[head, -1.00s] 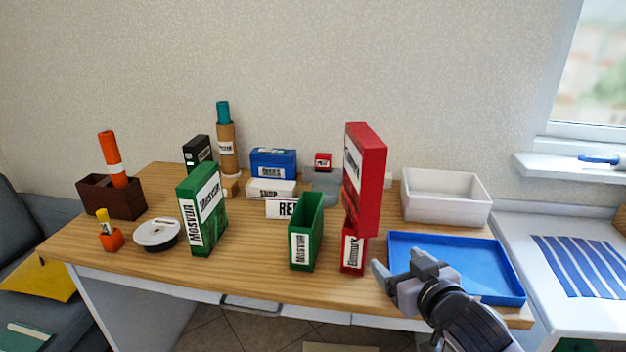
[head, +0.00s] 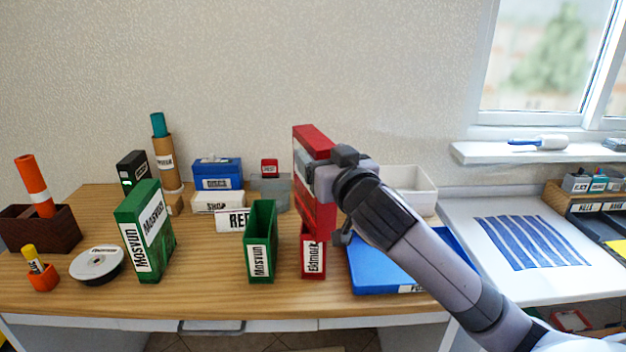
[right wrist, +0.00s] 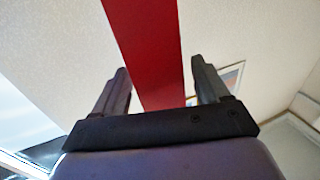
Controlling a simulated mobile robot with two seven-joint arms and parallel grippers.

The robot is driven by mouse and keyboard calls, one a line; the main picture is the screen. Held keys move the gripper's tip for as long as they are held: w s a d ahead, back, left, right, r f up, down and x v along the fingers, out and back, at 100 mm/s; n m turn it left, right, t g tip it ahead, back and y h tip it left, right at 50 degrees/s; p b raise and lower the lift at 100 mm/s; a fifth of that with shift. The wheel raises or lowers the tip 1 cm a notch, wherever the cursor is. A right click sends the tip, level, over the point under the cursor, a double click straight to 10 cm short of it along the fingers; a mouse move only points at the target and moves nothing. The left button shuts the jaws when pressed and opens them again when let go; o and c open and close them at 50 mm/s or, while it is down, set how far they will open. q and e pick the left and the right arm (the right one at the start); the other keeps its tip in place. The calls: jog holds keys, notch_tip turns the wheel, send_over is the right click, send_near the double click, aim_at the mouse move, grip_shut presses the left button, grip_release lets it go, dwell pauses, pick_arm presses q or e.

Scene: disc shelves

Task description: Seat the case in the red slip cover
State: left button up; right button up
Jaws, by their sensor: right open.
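The tall red case (head: 310,139) stands upright at the middle right of the table, directly over the red slip cover (head: 312,262), which has a white label. The case sticks up far above the cover; I cannot tell how deep its lower end is inside. My right gripper (head: 318,172) is at the upper part of the case, its arm coming from the lower right and hiding some of it. In the right wrist view the red case (right wrist: 148,50) runs between the two open fingers (right wrist: 160,85), with gaps on both sides. My left gripper is not in view.
A green slip cover (head: 261,240) stands just left of the red one. A green case (head: 146,230) is farther left. A blue tray (head: 376,279) and a white bin (head: 415,187) lie to the right, partly behind my arm. Small boxes stand at the back.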

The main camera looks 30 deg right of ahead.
jog(key=shift+x, duration=1.7)
grip_shut()
jog(key=shift+r, duration=0.2)
